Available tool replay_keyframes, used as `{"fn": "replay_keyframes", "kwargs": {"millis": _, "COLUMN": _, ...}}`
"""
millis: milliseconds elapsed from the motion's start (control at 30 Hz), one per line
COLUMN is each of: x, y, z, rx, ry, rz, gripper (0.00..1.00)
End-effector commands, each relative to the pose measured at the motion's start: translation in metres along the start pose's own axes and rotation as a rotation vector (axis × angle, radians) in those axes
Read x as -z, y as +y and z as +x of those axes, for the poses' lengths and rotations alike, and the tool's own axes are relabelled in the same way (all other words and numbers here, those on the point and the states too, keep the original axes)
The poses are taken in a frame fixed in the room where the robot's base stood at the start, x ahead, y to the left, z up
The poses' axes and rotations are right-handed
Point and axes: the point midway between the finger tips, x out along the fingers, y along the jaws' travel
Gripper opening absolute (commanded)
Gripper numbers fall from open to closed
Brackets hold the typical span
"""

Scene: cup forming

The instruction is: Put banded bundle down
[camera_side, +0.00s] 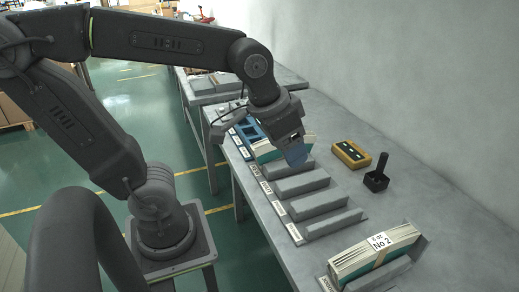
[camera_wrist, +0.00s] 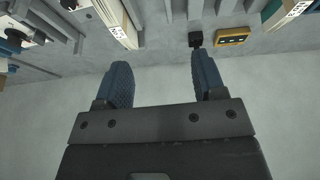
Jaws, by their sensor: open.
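A cream and teal bundle (camera_side: 268,152) stands in a slot of the grey divider rack, beside and partly behind my gripper (camera_side: 296,156) in the side view. In the wrist view, a bundle with a white label (camera_wrist: 116,22) shows at the upper left, beyond the left finger. My gripper (camera_wrist: 160,60) is open, with its two blue fingers apart and only grey surface between them. Another bundle, labelled "No 2" (camera_side: 376,250), stands in the nearest slot; a labelled bundle (camera_wrist: 289,10) also shows at the upper right in the wrist view.
Several empty slots between grey dividers (camera_side: 318,201) lie between the bundles. A yellow device (camera_side: 351,154) and a black holder with a handle (camera_side: 377,176) stand on the table to the right. A blue rack (camera_side: 247,130) is at the far end. Bare tabletop runs along the wall.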

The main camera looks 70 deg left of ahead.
Motion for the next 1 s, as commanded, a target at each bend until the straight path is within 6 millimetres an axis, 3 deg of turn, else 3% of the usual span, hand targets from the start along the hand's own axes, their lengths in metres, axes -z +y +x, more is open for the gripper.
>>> {"fn": "replay_keyframes", "kwargs": {"millis": 100, "x": -0.027, "y": -0.011, "z": -0.007, "rx": 0.014, "ry": 0.06, "rz": 0.0, "gripper": 0.64}}
{"fn": "replay_keyframes", "kwargs": {"millis": 300, "x": -0.047, "y": -0.018, "z": -0.007, "rx": 0.026, "ry": 0.101, "rz": 0.007, "gripper": 0.64}}
{"fn": "replay_keyframes", "kwargs": {"millis": 1000, "x": -0.048, "y": -0.018, "z": -0.007, "rx": 0.026, "ry": 0.101, "rz": 0.007, "gripper": 0.64}}
